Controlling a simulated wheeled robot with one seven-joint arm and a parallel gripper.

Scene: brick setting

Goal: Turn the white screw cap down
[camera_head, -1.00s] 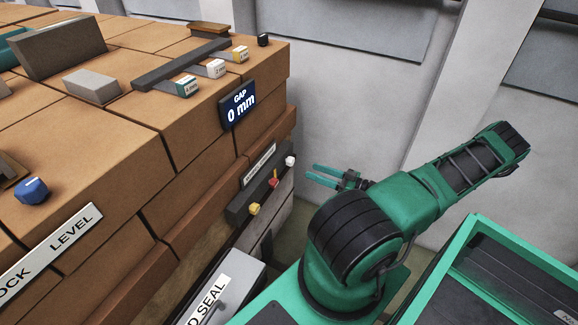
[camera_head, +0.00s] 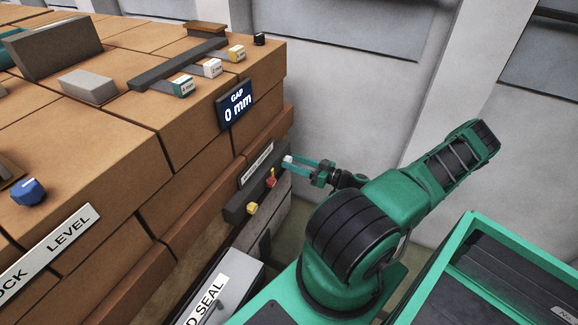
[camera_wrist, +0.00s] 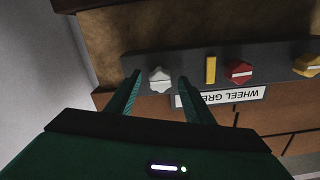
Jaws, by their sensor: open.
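The white screw cap (camera_head: 287,160) is at the far right end of a dark strip (camera_head: 238,205) on the side of the brick bench. In the wrist view the white cap (camera_wrist: 160,80) has a lobed knob shape. My gripper (camera_head: 300,163) is open at the cap. In the wrist view its two green fingers (camera_wrist: 158,88) point at the cap, one on each side, with a gap to each. I cannot tell whether the fingertips reach fully around it.
A red cap (camera_wrist: 238,72) and a yellow cap (camera_wrist: 308,66) sit farther along the strip, with a yellow bar (camera_wrist: 211,69) between white and red. A label (camera_wrist: 232,96) runs along the strip. A "GAP 0 mm" display (camera_head: 235,105) hangs above. A grey box (camera_head: 225,285) stands below.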

